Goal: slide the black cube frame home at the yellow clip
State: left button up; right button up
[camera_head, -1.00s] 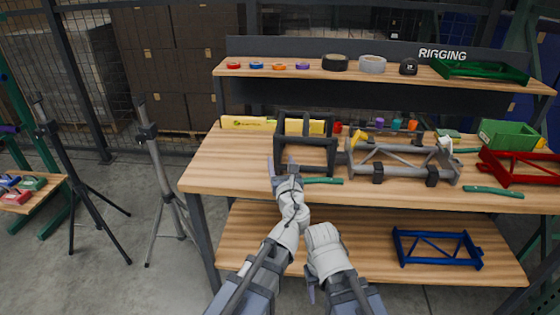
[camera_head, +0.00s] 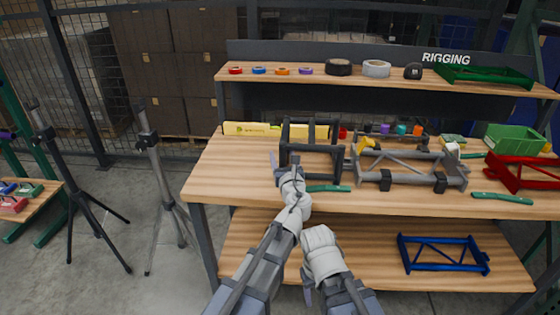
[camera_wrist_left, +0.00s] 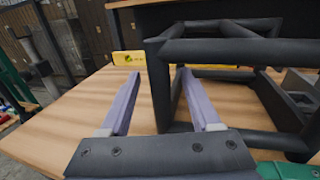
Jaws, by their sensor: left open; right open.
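The black cube frame (camera_head: 318,149) stands upright on the workbench, left of a grey frame (camera_head: 400,155). A yellow clip (camera_head: 363,142) shows at the grey frame's left end, just right of the cube frame. My left gripper (camera_head: 285,163) is at the cube frame's front left post. In the left wrist view, its two open fingers (camera_wrist_left: 158,75) point forward with the cube frame's near post (camera_wrist_left: 159,95) between them, apart from both fingers. My right gripper (camera_head: 308,288) is low in front of the bench, largely hidden by its own arm, and holds nothing visible.
A yellow bar (camera_head: 250,129) lies behind the cube frame. A red frame (camera_head: 520,168) and green bin (camera_head: 515,138) stand right. The bench top (camera_head: 235,175) left of the cube frame is clear.

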pick_arm(q)
jog(key=shift+c, duration=0.2)
grip_shut()
dwell(0.3)
dwell(0.8)
jog(key=shift+o, duration=0.2)
grip_release()
